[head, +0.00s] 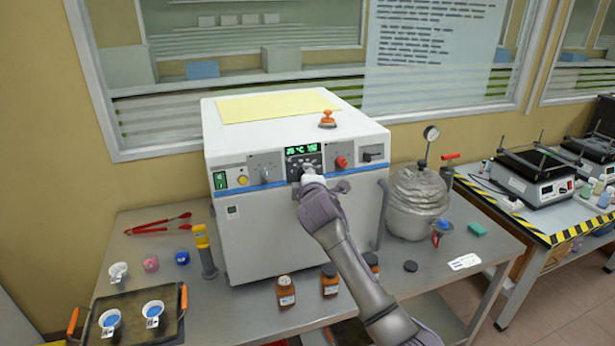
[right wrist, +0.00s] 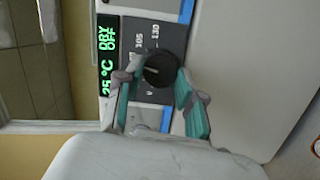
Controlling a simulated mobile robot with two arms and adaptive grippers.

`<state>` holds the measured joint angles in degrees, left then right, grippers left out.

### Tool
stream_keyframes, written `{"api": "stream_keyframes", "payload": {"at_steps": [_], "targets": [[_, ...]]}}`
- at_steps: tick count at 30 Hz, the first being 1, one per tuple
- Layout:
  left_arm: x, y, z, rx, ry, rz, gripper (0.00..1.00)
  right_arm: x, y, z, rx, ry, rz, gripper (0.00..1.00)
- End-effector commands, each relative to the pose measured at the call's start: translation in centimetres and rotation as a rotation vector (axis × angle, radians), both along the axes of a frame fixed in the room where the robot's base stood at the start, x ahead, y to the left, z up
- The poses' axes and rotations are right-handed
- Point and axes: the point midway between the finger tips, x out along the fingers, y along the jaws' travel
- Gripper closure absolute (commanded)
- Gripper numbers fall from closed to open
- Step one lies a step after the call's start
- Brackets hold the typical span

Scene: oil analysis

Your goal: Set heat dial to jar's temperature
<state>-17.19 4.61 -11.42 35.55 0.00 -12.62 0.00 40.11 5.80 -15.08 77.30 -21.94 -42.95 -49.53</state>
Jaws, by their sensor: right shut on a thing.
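The white oven (head: 250,135) stands on the bench with a green-lit display (head: 301,149). In the right wrist view the display (right wrist: 105,60) shows "25 °C" and "DRY OFF", turned sideways. My right gripper (head: 312,176) is at the front panel, just below the display. In the right wrist view its teal-padded fingers (right wrist: 160,76) are shut on the round black heat dial (right wrist: 160,69); marks 105 and 130 show beside it. Brown jars (head: 286,291) (head: 329,280) (head: 371,263) stand in front of the oven; their labels are too small to read. My left gripper is not in view.
A red knob (head: 341,162) and a grey knob (head: 267,172) flank the dial. A foil-wrapped pot (head: 417,203) with a gauge stands right of the oven. A tray (head: 165,327) with small cups, red tongs (head: 158,224) and a yellow-topped tool (head: 203,250) are at left.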

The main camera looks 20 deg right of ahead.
Motion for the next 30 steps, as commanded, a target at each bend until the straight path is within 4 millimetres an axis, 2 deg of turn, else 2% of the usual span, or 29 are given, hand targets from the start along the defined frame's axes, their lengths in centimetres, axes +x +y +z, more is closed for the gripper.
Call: {"api": "stream_keyframes", "payload": {"at_steps": [19, 20, 21, 24, 30], "targets": [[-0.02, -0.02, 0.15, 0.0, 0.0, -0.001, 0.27, 0.0, -0.05, -0.14, 0.049, 0.005, -0.012, 0.97], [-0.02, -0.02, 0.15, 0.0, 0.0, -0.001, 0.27, 0.0, -0.05, -0.14, 0.049, 0.005, -0.012, 0.59], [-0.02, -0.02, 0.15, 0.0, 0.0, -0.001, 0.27, 0.0, -0.05, -0.13, 0.049, 0.005, -0.012, 0.52], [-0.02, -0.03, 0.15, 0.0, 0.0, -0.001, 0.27, 0.0, -0.04, -0.1, 0.049, 0.005, -0.012, 0.36], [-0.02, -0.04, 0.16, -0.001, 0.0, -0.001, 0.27, 0.01, -0.03, -0.04, 0.049, 0.003, -0.011, 0.36]]}}
